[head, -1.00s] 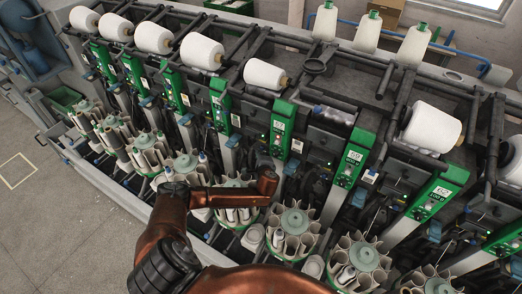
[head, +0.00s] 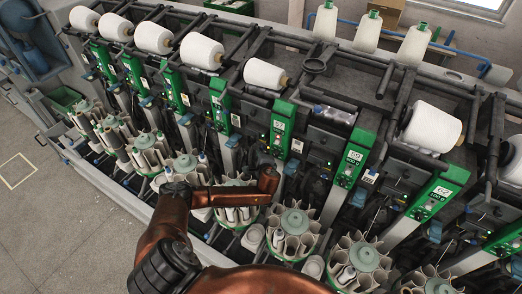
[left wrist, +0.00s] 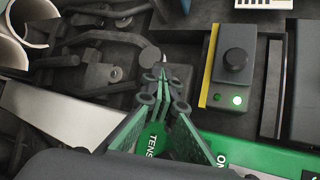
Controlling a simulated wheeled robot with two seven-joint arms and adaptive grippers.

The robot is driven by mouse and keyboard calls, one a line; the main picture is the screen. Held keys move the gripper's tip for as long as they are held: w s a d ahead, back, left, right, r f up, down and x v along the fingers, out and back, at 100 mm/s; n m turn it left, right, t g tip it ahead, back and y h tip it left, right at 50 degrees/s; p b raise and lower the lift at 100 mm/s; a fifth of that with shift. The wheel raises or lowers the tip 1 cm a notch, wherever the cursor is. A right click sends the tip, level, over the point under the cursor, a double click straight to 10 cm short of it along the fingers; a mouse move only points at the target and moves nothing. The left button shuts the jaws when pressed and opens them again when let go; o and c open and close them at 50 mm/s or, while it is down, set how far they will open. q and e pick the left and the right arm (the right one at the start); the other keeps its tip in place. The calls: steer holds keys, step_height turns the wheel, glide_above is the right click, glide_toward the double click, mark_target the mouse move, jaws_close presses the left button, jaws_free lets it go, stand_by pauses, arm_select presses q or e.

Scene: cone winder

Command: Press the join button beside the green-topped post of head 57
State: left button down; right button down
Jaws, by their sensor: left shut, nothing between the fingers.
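The head 57 post (head: 282,130) with its green top stands near the middle of the head view. My left arm reaches toward it from below; the gripper is mostly hidden there behind its own wrist. In the left wrist view my left gripper (left wrist: 163,75) is shut and empty, its tips over dark machine parts. The tips are apart from this button in the picture. I cannot tell whether it is the join button. My right gripper is not in view.
Neighbouring green-topped posts (head: 354,158) stand close on both sides. Round bobbin magazines (head: 294,222) line the front. White yarn cones (head: 265,74) lie above on dark bars. A pale curved tube (left wrist: 38,20) is at the wrist view's left. Open floor (head: 60,220) lies to the left.

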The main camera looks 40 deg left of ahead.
arm_select(q)
steer(key=shift+s+d+p, duration=0.1)
steer(key=shift+s+p, duration=0.6)
steer(key=shift+s, duration=0.2)
steer(key=shift+s, duration=0.1)
steer(key=s+p, duration=0.2)
steer(key=s, duration=0.1)
steer(key=s+p, duration=0.1)
steer(key=shift+s+d, duration=0.3)
steer(key=shift+s, duration=0.1)
stand_by(0.5)
